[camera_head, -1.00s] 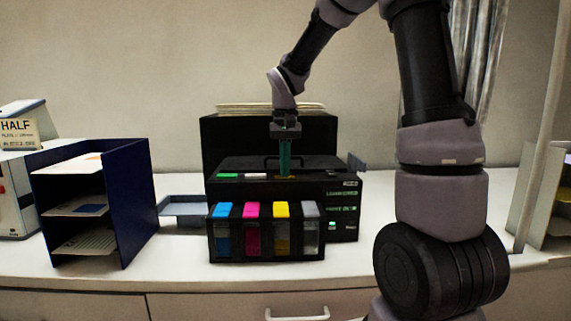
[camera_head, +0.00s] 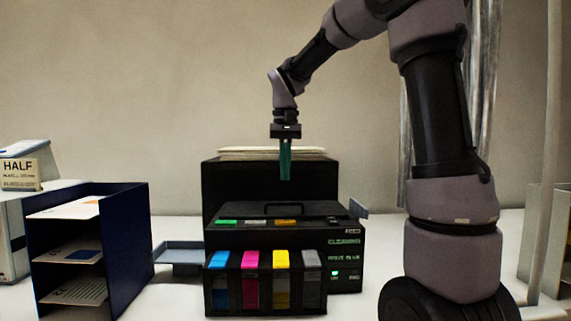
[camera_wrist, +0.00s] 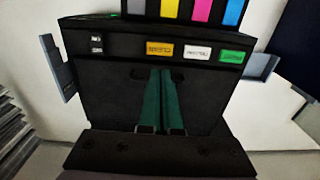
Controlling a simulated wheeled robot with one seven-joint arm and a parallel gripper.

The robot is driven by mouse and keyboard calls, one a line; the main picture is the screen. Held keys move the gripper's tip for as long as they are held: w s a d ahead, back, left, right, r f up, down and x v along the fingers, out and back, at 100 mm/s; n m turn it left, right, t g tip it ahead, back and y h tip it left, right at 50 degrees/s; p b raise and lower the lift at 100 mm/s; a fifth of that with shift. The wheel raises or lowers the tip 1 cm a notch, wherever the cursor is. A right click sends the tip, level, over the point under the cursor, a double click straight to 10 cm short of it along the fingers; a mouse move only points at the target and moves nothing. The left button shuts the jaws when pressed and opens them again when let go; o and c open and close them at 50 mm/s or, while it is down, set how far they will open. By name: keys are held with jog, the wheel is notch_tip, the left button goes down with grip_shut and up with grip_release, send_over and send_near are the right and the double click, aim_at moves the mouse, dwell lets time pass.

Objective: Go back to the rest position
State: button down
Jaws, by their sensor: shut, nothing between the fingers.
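My gripper (camera_head: 285,178) hangs straight down above the black printer (camera_head: 345,255), its green fingers together with nothing between them. In the head view the fingertips are clear of the printer's top and in front of the black rear part (camera_head: 220,180). In the wrist view my gripper's green fingers (camera_wrist: 160,78) point at the printer's top (camera_wrist: 105,72), with its yellow, white and green labels beyond them. My arm reaches in from the right.
An ink tank block (camera_head: 232,300) with blue, magenta, yellow and grey tops stands at the printer's front. A navy paper sorter (camera_head: 125,240) and a small grey tray (camera_head: 180,255) are at left. A box marked HALF (camera_head: 20,175) is far left. Air above the printer is free.

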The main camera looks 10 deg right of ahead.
jog(key=shift+r, duration=0.95)
jog(key=s+d+f+m+t+y, duration=0.1)
jog(key=s+d+t, duration=0.2)
jog(key=s, duration=0.6)
jog(key=s+d+f+m+t+y, duration=0.1)
jog(key=s+d+t, duration=0.2)
jog(key=s, duration=0.7)
jog(key=shift+d+f+t, duration=0.15)
jog(key=shift+f+t, duration=0.25)
jog(key=shift+t, duration=0.1)
dwell(4.3)
